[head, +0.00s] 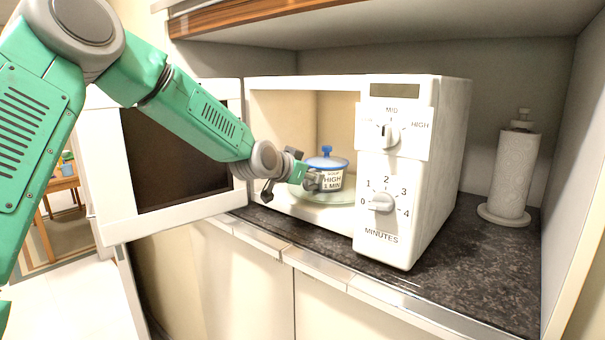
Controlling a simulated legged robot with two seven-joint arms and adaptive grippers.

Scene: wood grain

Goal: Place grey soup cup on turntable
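The grey soup cup (331,181) has a blue-rimmed lid with a blue knob and a label reading "HIGH 1 MIN". It is upright inside the open white microwave (428,170), on or just above the glass turntable (325,198). My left gripper (311,181) reaches in from the left, its fingertips at the cup's left side. The fingers overlap the cup's edge, so I cannot tell whether they are closed on it. My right gripper is not in view.
The microwave door (180,150) hangs open at the left, behind my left arm. The microwave stands on a dark counter (450,270) beneath a shelf. A paper towel roll (513,175) stands at the right. A small wooden table (62,185) shows far left.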

